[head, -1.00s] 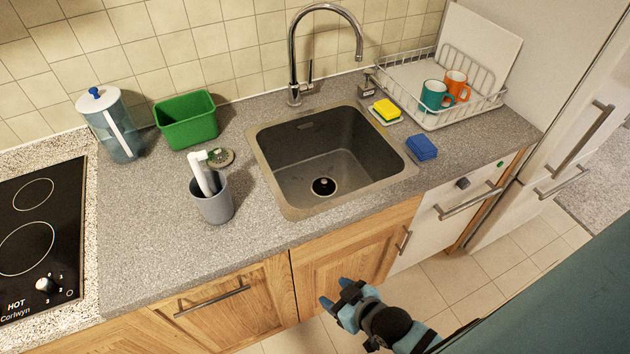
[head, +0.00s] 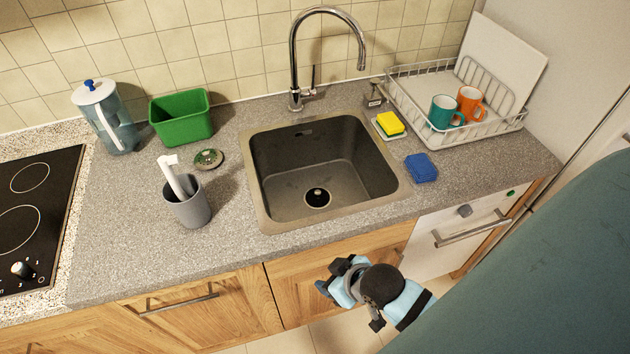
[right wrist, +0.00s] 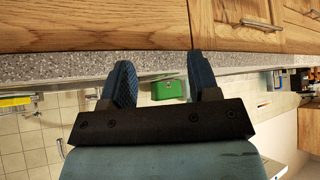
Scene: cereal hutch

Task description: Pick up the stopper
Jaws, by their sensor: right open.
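A dark round piece with a small bright spot, which looks like the stopper (head: 318,198), is at the drain in the floor of the sink (head: 262,205). I cannot tell whether it is seated in the drain or is the drain itself. My right gripper (head: 333,277) is in front of the wooden cabinet doors, below the counter's front edge and apart from the sink. Its two fingers, with the gap between them (right wrist: 161,80), are open and empty in the right wrist view. The right wrist view does not show the stopper. My left gripper is in neither view.
The tall faucet (head: 294,60) stands behind the sink. A grey cup (head: 192,210), round disc (head: 208,159), green tub (head: 182,120) and pitcher (head: 112,120) stand left. A yellow sponge (head: 390,123), blue sponge (head: 421,168) and dish rack (head: 430,138) with mugs are right.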

